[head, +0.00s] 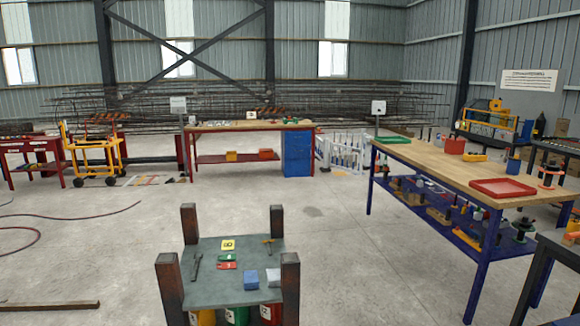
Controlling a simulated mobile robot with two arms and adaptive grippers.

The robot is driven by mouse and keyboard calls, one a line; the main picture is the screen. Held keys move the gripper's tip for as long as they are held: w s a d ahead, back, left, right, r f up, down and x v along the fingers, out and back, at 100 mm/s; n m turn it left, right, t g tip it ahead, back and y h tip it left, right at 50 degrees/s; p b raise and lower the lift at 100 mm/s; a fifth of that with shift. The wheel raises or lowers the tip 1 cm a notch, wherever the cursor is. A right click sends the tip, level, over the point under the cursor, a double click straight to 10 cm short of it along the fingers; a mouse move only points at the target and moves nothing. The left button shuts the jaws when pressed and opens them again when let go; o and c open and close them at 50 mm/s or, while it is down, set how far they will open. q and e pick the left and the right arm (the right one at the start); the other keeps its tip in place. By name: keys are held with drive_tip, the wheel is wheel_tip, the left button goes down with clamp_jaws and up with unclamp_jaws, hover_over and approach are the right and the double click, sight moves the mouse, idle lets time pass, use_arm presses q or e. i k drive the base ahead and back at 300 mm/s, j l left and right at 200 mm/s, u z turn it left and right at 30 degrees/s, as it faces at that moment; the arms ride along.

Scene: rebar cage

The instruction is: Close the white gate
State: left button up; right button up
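A white gate (345,153) of upright pickets stands on the floor in the middle distance. It is between the blue cabinet end of the back workbench and the wooden-topped workbench on the right. Some white pickets stand at an angle at its left, near the blue cabinet. It is small in view, and I cannot tell which part swings or how far it stands open. Neither of my grippers shows in the head view.
A low grey table (235,268) with corner posts stands close in front, bearing tools and a blue block. The wooden-topped workbench (450,165) is at right, the red-framed bench (250,125) behind. A yellow cart (90,152) is at left. Clear floor (340,225) leads toward the gate.

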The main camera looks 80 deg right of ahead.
sight(359, 172)
drive_tip(key=z, duration=3.45)
